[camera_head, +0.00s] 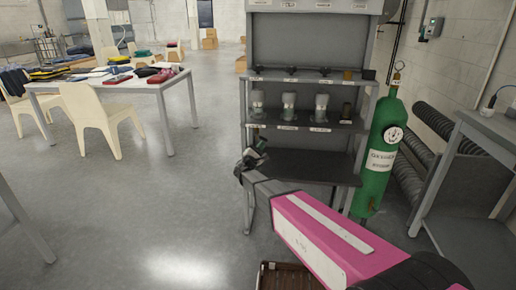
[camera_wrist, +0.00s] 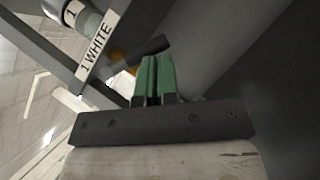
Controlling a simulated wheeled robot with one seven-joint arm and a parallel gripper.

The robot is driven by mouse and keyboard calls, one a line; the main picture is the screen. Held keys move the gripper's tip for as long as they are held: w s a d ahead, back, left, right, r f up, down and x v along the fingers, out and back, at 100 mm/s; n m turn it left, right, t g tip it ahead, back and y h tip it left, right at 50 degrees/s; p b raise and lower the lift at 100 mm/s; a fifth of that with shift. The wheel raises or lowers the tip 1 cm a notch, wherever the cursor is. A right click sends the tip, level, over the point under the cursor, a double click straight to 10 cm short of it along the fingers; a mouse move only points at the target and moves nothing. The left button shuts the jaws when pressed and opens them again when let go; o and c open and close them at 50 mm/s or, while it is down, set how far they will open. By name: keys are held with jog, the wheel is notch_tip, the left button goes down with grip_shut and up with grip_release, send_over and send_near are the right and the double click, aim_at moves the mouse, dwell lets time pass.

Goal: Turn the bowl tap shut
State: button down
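My gripper (camera_wrist: 157,62) shows in the wrist view as two green fingers close together, with only a thin dark line between them. I see nothing clearly held between them. A dark bar-like part (camera_wrist: 125,62) with an orange-yellow piece (camera_wrist: 120,54) lies at or just behind the fingertips. It may be the bowl tap, but I cannot tell for sure, nor whether the fingers touch it. In the head view my gripper (camera_head: 254,152) is at the left front of the grey shelf unit, just above its lower dark shelf. The tap cannot be made out there.
The grey shelf unit (camera_head: 310,48) carries several jars on its middle shelf. A "1 WHITE" label (camera_wrist: 98,47) is close to my fingers. A green gas cylinder (camera_head: 379,150) stands right of the unit. A brown crate (camera_head: 285,277) is low in front. Open floor (camera_head: 170,215) lies left.

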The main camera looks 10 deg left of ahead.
jog(key=shift+d+r, duration=0.7)
jog(key=shift+d, duration=0.1)
jog(key=shift+r, duration=0.1)
dwell(0.4)
